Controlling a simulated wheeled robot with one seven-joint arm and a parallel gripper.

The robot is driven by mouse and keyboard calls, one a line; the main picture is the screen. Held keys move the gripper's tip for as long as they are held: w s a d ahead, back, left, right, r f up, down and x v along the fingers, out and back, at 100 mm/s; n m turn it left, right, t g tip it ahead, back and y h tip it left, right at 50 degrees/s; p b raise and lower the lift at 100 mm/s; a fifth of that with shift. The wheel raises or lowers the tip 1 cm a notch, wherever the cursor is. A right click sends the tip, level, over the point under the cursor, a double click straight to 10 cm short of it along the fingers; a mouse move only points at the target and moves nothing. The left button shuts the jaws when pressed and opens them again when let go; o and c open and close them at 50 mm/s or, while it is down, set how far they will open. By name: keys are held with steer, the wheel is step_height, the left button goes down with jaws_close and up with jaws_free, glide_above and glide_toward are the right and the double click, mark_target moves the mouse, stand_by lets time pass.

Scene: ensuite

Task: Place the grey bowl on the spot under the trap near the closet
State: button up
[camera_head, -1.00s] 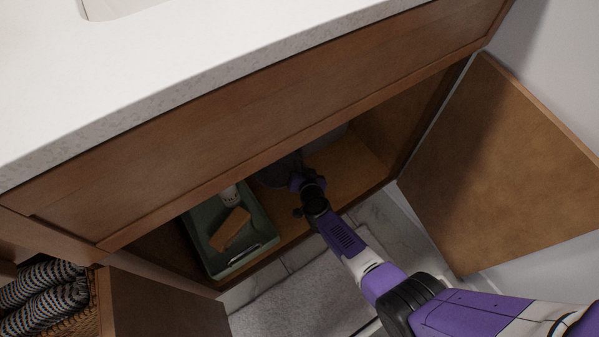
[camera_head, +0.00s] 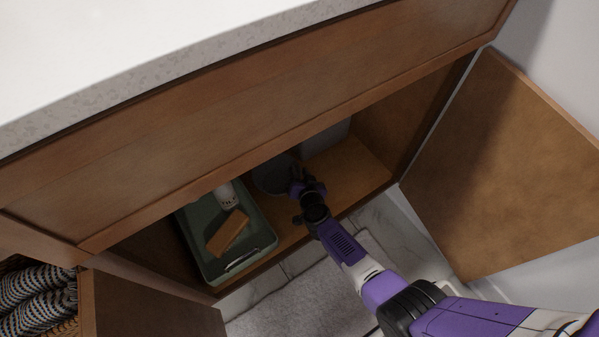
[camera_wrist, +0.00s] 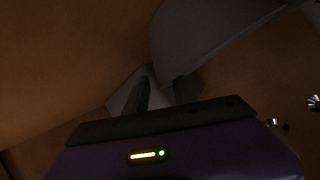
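The grey bowl (camera_head: 271,177) is inside the open cabinet under the counter, just right of the green tray. It is dark and partly hidden by the cabinet's front panel and my gripper. My gripper (camera_head: 296,182) reaches into the cabinet at the bowl's right side. In the wrist view the bowl (camera_wrist: 205,38) fills the upper middle, with its edge running down to between the fingers of my gripper (camera_wrist: 150,92). The fingers look closed on its edge, though the light is dim. I cannot tell whether the bowl touches the cabinet floor. No trap is clearly visible.
The green tray (camera_head: 262,232) holds a brown block (camera_head: 229,232) and a white bottle (camera_head: 227,196). A pale container (camera_head: 327,136) stands at the back. Bare cabinet floor (camera_head: 357,179) lies to the right. Open doors (camera_head: 505,165) (camera_head: 145,305) flank the opening; the front panel overhangs it.

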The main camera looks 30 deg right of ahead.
steer(key=shift+r, duration=0.25)
steer(key=p+v, duration=0.8)
steer(key=v, duration=0.4)
steer(key=shift+f, duration=0.1)
